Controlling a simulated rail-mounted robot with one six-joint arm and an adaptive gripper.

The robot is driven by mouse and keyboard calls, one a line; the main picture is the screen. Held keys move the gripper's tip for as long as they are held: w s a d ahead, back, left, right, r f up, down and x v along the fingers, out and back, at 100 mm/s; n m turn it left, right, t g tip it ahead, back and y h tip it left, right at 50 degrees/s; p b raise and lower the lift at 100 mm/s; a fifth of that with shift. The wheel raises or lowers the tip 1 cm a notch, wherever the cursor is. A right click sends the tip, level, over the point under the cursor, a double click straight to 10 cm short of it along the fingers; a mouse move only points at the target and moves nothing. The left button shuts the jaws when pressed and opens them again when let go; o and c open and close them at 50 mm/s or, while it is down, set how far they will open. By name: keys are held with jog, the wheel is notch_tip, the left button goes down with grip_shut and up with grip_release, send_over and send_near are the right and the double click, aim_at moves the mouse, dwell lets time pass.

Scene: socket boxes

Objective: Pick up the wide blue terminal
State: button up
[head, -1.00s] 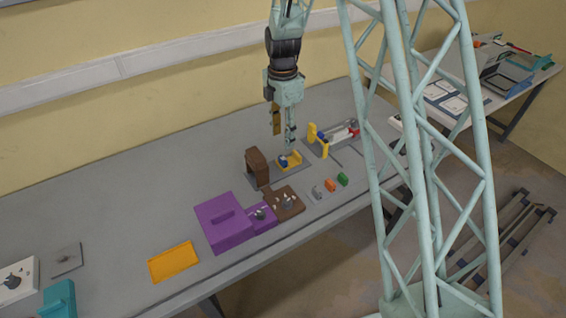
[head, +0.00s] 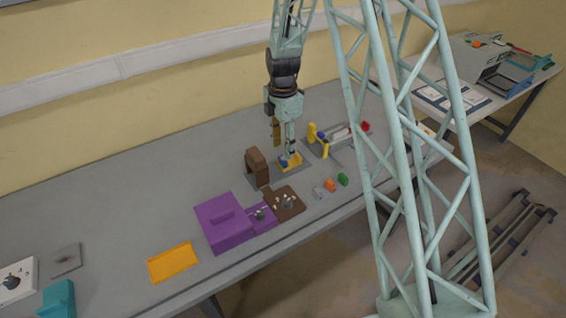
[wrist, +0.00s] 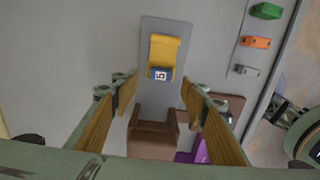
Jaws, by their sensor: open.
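A blue terminal (wrist: 159,74) with a pale marked face sits at the near end of a yellow holder (wrist: 163,50) in the wrist view. In the head view my gripper (head: 283,146) hangs just above the terminal and partly hides the holder. I cannot tell whether the fingers touch anything.
A brown upright block (head: 257,167) stands close left of the holder. A purple box (head: 222,222) and brown plate (head: 284,202) lie nearer. Small grey, orange (head: 330,184) and green (head: 343,179) pieces sit to the right. The table's left middle is clear.

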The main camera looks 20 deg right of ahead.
aim_at(283, 158)
jog(key=shift+f, duration=2.6)
jog(key=shift+c, duration=0.9)
jog(key=c, duration=0.7)
